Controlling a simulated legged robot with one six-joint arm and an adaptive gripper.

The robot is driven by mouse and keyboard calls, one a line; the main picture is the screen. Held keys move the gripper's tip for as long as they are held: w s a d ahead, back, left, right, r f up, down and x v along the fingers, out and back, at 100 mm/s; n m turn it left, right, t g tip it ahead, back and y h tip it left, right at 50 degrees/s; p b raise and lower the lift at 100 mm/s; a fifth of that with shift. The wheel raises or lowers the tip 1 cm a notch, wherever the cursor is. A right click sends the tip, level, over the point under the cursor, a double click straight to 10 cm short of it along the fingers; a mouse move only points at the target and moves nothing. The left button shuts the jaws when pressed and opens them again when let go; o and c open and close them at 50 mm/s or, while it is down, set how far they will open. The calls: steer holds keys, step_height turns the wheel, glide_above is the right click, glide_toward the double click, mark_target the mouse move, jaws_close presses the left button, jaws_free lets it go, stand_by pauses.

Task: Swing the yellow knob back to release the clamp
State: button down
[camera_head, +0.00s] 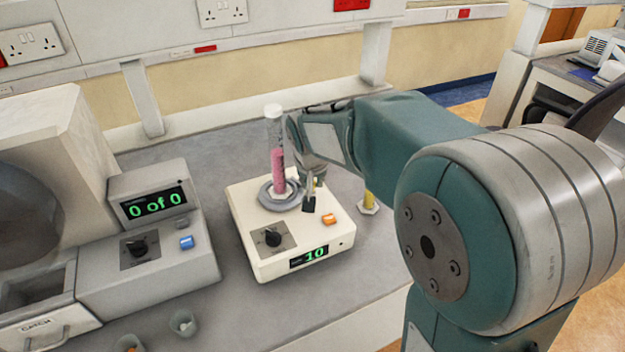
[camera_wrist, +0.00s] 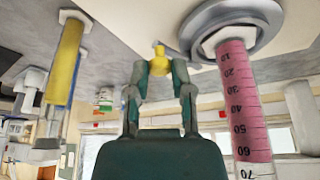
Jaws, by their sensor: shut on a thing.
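The yellow knob (camera_wrist: 160,62) shows in the wrist view between my fingertips, beside the cream machine's underside-up image. My gripper (camera_wrist: 161,72) is shut on it. In the head view my gripper (camera_head: 310,196) is low over the cream machine (camera_head: 262,222), just right of the pink cylinder, and it largely hides the knob. The graduated cylinder with pink contents (camera_head: 277,168) stands upright on the machine's grey ring (camera_head: 268,200). It also shows at the right of the wrist view (camera_wrist: 240,100). The clamp itself cannot be made out clearly.
A yellow cylinder (camera_head: 369,197) on a pale foot stands just right of the machine, partly behind my arm. A grey counter unit (camera_head: 150,262) reading "0 of 0" stands at left. Small cups (camera_head: 183,322) are at the front left. Bench between the machines is clear.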

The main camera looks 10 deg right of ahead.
steer(key=c, duration=0.5)
jaws_free()
steer(key=shift+a+f, duration=0.1)
steer(key=shift+s+r, duration=0.15)
steer(key=shift+r, duration=0.35)
steer(key=v, duration=1.1)
steer(key=shift+a, duration=0.1)
steer(key=s+d+f+n, duration=0.1)
steer(key=s, duration=0.6)
steer(key=s+f+n, duration=0.1)
steer(key=s+f, duration=0.1)
steer(key=s, duration=0.5)
steer(key=s+d+f+n+t+y, duration=0.1)
steer(key=s+f, duration=0.1)
steer(key=s, duration=0.5)
steer(key=shift+d+f, duration=0.1)
steer(key=shift+d, duration=0.2)
